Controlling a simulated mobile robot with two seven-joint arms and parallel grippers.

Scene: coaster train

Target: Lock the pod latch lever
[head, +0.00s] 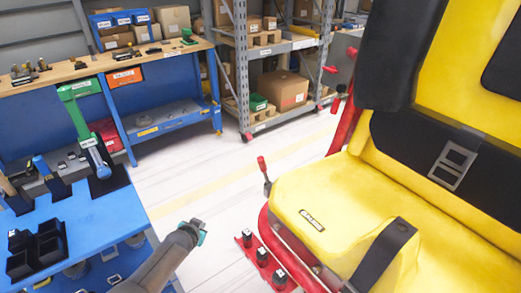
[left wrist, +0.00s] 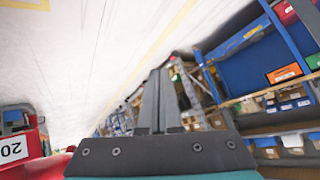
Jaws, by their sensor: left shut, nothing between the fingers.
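The yellow pod seat (head: 310,190) with black pads and straps fills the right of the head view. A small lever with a red knob (head: 262,165) stands beside the seat's left edge, leaning slightly. More red-tipped handles (head: 336,98) show higher up, by the seat back; I cannot tell which one is the latch lever. My left gripper (head: 200,231) is left of the seat and below the small lever in the picture, apart from both. Its fingers (left wrist: 160,98) are closed together and empty in the left wrist view. My right gripper is not in view.
A red base with black labelled blocks (head: 262,257) lies along the seat's lower left; a red labelled part (left wrist: 18,140) shows in the wrist view. A blue table (head: 105,215) with black holders stands left. A workbench and shelves stand behind; pale floor between is clear.

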